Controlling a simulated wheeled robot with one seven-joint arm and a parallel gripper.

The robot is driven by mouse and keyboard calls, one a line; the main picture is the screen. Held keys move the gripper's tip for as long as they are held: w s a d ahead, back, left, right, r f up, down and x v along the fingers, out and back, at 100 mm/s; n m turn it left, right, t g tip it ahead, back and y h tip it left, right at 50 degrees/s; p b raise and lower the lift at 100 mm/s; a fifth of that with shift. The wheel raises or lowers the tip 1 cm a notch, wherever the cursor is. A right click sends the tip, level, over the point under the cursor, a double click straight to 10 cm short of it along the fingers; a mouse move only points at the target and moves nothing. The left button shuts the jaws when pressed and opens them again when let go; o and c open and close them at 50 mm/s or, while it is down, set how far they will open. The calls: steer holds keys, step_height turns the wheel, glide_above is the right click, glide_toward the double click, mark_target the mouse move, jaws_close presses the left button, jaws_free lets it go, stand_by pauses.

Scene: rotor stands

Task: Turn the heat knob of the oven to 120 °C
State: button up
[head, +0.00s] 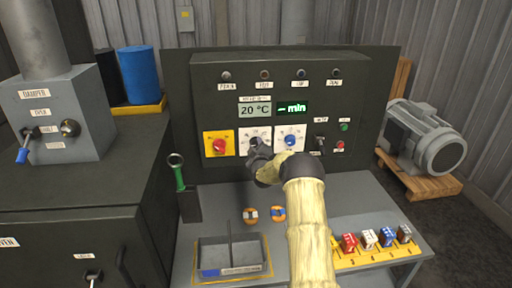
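The oven's control panel (210,90) stands upright at the back of the bench. Its temperature display (255,110) reads 20 °C and the green display (292,108) beside it reads "– min". Below them are a red knob (219,146) on a yellow plate, a knob on a white plate (245,133) in the middle, and a blue knob (290,141) on a white plate. My gripper (257,150) is at the middle knob and covers most of it. I cannot tell whether its fingers are open or shut, or whether they touch the knob.
A grey divided tray (232,268) and two small round parts lie on the bench. A green-handled tool (179,178) stands at left. Several coloured blocks sit on a yellow strip (375,253) at right. A damper box (62,120) stands left, a motor (424,138) right.

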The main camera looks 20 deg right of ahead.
steer(key=shift+f+m+b, duration=0.2)
steer(key=shift+m+b, duration=0.2)
steer(key=shift+b, duration=0.6)
steer(key=m+b, duration=0.2)
steer(key=b, duration=0.2)
steer(key=shift+f, duration=0.15)
steer(key=m+b, duration=0.5)
steer(key=b, duration=0.3)
steer(key=m+b, duration=0.5)
steer(key=b, duration=0.1)
steer(key=shift+d, duration=0.1)
steer(key=m+b, duration=0.4)
steer(key=shift+r+m, duration=0.2)
steer(key=shift+m, duration=0.2)
steer(key=o, duration=1)
steer(key=shift+r, duration=0.1)
